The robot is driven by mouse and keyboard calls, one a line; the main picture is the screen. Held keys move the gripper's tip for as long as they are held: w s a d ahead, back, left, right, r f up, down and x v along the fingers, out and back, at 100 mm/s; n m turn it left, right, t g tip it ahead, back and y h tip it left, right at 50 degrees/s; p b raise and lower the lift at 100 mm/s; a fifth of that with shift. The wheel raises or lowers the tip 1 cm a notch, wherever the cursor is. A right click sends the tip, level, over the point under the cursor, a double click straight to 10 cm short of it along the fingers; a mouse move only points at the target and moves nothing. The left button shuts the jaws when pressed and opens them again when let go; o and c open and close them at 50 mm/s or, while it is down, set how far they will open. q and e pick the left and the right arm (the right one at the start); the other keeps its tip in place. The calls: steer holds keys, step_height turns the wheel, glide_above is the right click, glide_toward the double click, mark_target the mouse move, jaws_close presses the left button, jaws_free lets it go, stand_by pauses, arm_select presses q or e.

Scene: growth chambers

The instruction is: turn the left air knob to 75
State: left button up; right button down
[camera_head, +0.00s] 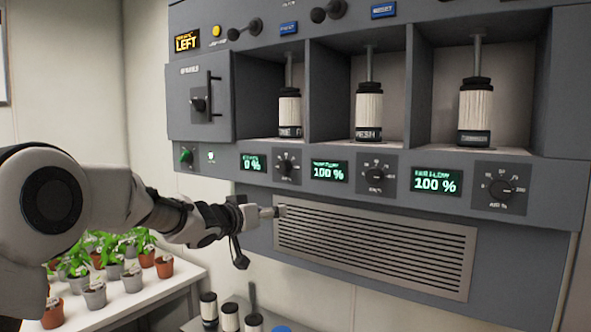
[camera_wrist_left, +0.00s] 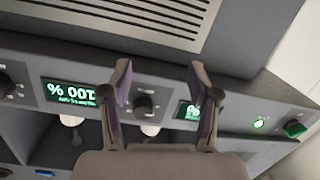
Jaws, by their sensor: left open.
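Three dark round dial knobs sit on the grey panel, each beside a green display. The leftmost knob (camera_head: 287,166) is beside a display (camera_head: 253,162) reading 0 %. The middle knob (camera_head: 375,174) and right knob (camera_head: 502,188) are beside displays reading 100 % (camera_head: 330,171) and 100 % (camera_head: 437,181). The small labels are too blurred to read surely. My left gripper (camera_head: 278,211) is just below the leftmost knob, near the vent's corner. In the upside-down wrist view, the open, empty gripper (camera_wrist_left: 159,68) has the leftmost knob (camera_wrist_left: 145,105) between its fingers in the picture, apparently untouched.
A slatted vent (camera_head: 370,245) lies below the displays. A green switch (camera_head: 186,156) and a door with a handle (camera_head: 208,96) are at left; bays with canisters (camera_head: 369,110) are above. Potted plants (camera_head: 110,265) stand on a white table at lower left.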

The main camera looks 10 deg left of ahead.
arm_select(q)
steer(key=t, duration=0.2)
glide_toward(281, 167)
steer(key=w+r, duration=0.1)
steer(key=p+x, duration=0.1)
steer(key=x, duration=0.1)
steer(key=p+x, duration=0.1)
steer(key=x, duration=0.2)
steer(key=p+x, duration=0.1)
steer(key=x, duration=0.2)
steer(key=shift+w+d+f, duration=0.1)
steer(key=shift+f, duration=0.3)
steer(key=c, duration=1.2)
